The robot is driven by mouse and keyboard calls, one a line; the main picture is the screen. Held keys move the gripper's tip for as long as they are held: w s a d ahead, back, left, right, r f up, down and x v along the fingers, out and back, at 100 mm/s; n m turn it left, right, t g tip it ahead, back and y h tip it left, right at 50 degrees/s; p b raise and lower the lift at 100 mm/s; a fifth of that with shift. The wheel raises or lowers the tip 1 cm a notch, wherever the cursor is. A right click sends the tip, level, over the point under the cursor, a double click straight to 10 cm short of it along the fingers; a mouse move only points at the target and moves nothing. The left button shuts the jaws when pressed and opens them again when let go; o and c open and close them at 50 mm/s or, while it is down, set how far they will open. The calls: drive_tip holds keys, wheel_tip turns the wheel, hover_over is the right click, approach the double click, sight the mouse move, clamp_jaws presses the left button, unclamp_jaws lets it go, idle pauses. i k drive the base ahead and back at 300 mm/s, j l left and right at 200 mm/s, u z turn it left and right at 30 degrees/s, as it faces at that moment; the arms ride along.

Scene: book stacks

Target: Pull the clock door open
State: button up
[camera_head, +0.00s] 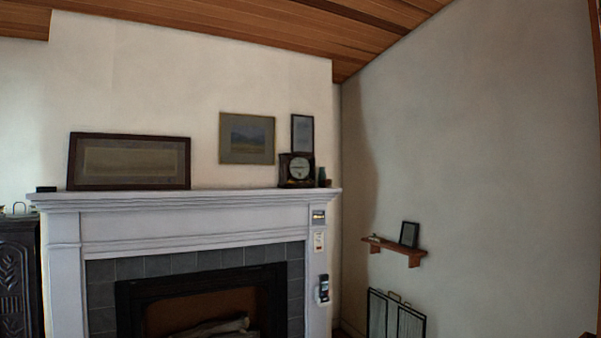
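A small dark mantel clock (297,170) with a round pale face stands near the right end of the white mantelpiece. At this distance I cannot make out the edges of its door or tell whether it is open or shut. My gripper is not in view.
The white mantelpiece (190,201) tops a fireplace with grey tiles. Framed pictures (128,162) stand and hang along it, and small items sit right of the clock. A small wall shelf (395,250) and a folding screen (396,314) are at the right. A dark carved cabinet (18,280) is at the left.

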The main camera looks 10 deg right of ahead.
sight(314, 158)
drive_tip(key=i, duration=1.05)
drive_tip(key=i+z, duration=0.1)
drive_tip(key=i, duration=1)
drive_tip(key=i+j, duration=0.15)
drive_tip(key=i, duration=0.9)
drive_tip(key=i+j, duration=0.15)
drive_tip(key=i, duration=0.95)
drive_tip(key=l+z, duration=0.05)
